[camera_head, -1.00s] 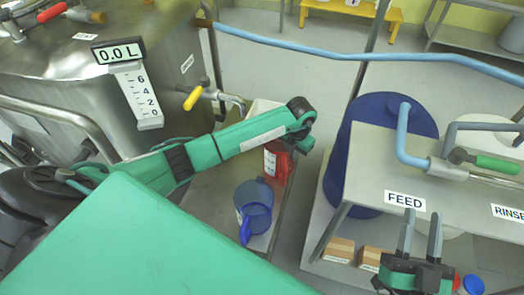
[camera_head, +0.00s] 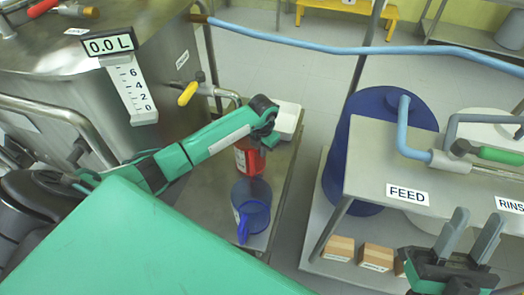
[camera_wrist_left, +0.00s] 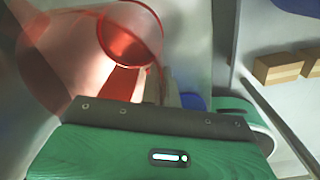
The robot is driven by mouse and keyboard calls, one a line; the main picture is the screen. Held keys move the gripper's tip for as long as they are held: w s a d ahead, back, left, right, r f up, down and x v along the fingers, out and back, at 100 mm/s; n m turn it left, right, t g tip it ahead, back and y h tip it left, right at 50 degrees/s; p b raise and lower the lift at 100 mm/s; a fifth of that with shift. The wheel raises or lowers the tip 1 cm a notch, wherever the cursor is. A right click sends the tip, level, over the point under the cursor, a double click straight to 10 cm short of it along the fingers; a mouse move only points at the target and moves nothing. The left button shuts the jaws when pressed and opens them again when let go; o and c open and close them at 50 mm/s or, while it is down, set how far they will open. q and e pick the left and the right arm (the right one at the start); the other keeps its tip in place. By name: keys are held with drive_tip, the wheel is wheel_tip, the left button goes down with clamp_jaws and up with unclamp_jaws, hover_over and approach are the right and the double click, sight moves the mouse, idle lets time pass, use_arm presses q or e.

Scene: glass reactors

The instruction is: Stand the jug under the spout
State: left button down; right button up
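The red jug (camera_head: 248,160) stands upright on or just above the steel shelf beside the tank, partly hidden by my left arm. It fills the upper left of the left wrist view (camera_wrist_left: 130,38), with its round rim and handle showing. My left gripper (camera_wrist_left: 168,88) is at the handle and appears shut on it; its fingertips are mostly hidden. The spout (camera_head: 232,97), on a tap with a yellow handle (camera_head: 188,93), comes out of the tank just left of my gripper, above the jug in the picture. My right gripper (camera_head: 470,236) is open and empty at the lower right.
A blue jug (camera_head: 252,205) stands on the shelf (camera_head: 205,205) in front of the red one. A white box (camera_head: 288,118) is behind my left gripper. The tank gauge (camera_head: 110,45) reads 0.0 L. The FEED bench (camera_head: 370,165) and a blue drum (camera_head: 372,104) stand to the right.

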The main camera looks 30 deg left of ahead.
idle(0.3)
use_arm(q)
drive_tip(key=c, duration=2.1)
unclamp_jaws()
drive_tip(key=shift+f, duration=0.1)
drive_tip(key=o, duration=0.4)
